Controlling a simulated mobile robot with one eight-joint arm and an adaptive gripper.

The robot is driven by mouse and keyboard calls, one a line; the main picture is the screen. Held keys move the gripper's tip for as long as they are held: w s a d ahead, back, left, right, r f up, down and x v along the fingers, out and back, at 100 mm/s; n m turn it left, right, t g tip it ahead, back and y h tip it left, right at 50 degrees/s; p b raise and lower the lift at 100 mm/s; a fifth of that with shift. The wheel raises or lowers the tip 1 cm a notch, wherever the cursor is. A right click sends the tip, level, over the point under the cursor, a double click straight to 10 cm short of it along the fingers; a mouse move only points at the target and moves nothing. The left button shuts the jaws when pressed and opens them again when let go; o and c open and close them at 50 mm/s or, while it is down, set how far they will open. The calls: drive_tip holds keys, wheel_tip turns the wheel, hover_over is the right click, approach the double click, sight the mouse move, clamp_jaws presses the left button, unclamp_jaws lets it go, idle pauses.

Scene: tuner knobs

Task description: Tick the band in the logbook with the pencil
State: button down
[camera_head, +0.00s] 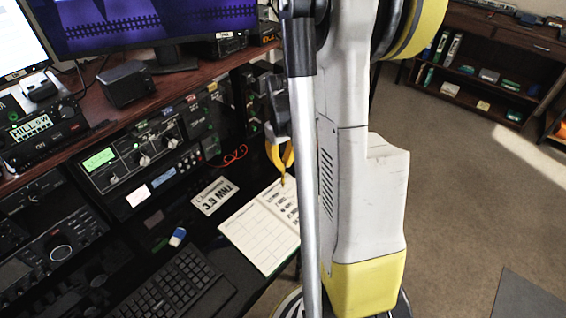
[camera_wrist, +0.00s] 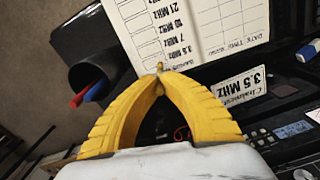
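The logbook (camera_head: 258,235) lies open on the dark desk, with a blank grid on its left page and printed rows on its right page. In the wrist view the logbook (camera_wrist: 205,30) shows upside-down rows of band names, among them 3.5, 7 and 21 MHz. My gripper (camera_head: 284,178) is over the far part of the right page. In the wrist view its yellow fingers (camera_wrist: 159,76) meet at the tips around a small thin thing, seemingly the pencil (camera_wrist: 160,66), seen almost end-on. Most of it is hidden; contact with the page cannot be told.
A card reading 3.5 MHz (camera_head: 214,196) lies beside the logbook. A dark cup (camera_wrist: 97,72) holds red and blue pens near the page. Radios (camera_head: 135,155), a keyboard (camera_head: 170,290) and an eraser (camera_head: 177,237) stand to the left. Open floor (camera_head: 460,200) is to the right.

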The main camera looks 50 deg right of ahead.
drive_tip(key=shift+f, duration=0.2)
drive_tip(key=shift+s+d+b, duration=0.3)
drive_tip(key=shift+s+d, duration=0.1)
drive_tip(key=shift+d, duration=0.05)
idle(0.5)
drive_tip(key=shift+w+d+b, duration=0.35)
drive_tip(key=shift+w+d, duration=0.4)
drive_tip(key=shift+d, duration=0.3)
idle(0.6)
drive_tip(key=shift+r, duration=0.1)
wheel_tip(320, 180, up, 6)
drive_tip(key=p, duration=0.4)
idle(0.4)
idle(0.4)
